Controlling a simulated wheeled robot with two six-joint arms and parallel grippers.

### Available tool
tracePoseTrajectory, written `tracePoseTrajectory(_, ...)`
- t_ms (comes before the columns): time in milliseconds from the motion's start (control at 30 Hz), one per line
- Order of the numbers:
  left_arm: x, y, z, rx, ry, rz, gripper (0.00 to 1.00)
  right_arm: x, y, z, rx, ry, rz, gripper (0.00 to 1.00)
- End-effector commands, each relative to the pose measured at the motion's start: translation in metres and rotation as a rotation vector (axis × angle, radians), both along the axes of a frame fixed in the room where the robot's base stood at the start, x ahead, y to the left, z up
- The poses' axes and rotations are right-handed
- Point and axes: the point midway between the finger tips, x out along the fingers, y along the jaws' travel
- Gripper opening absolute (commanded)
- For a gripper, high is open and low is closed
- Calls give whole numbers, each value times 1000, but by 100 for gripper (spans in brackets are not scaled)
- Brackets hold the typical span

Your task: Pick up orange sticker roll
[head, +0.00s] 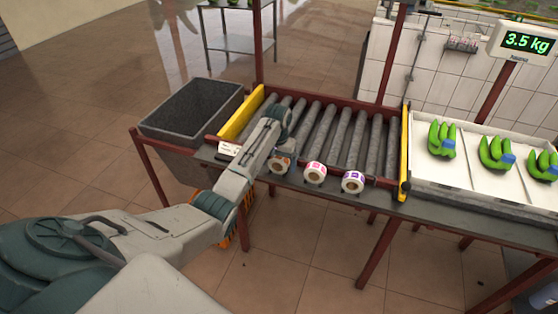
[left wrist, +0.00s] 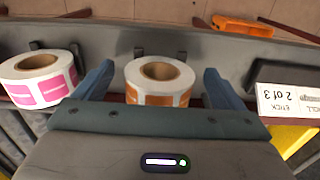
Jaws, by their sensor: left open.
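The orange sticker roll (left wrist: 160,82) is white with an orange-printed side and a brown core. It stands on the grey ledge between the two blue fingers of my left gripper (left wrist: 160,88), which is open with a finger on each side. In the head view the orange roll (head: 280,165) is partly hidden by my left arm. There my left gripper (head: 281,148) is over the ledge at the roll, largely hidden by its own wrist. Contact between fingers and roll cannot be told. My right gripper is not in view.
A pink roll (head: 315,172) and a purple roll (head: 352,181) stand to the right on the ledge. A small sign (left wrist: 288,102) is close beside one finger. The roller conveyor (head: 335,130) lies behind, a dark bin (head: 190,110) left, banana trays (head: 480,175) right.

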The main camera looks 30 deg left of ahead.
Motion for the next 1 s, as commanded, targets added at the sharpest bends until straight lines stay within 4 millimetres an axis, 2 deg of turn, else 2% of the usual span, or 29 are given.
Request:
tracePoseTrajectory(100,0,-1,-9,0,1,0,91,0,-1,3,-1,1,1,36)
tracePoseTrajectory(333,0,0,-11,0,0,0,91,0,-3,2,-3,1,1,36)
tracePoseTrajectory(600,0,0,-11,0,0,0,38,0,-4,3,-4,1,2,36)
tracePoseTrajectory(1000,1,0,-4,1,-4,-1,38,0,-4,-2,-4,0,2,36)
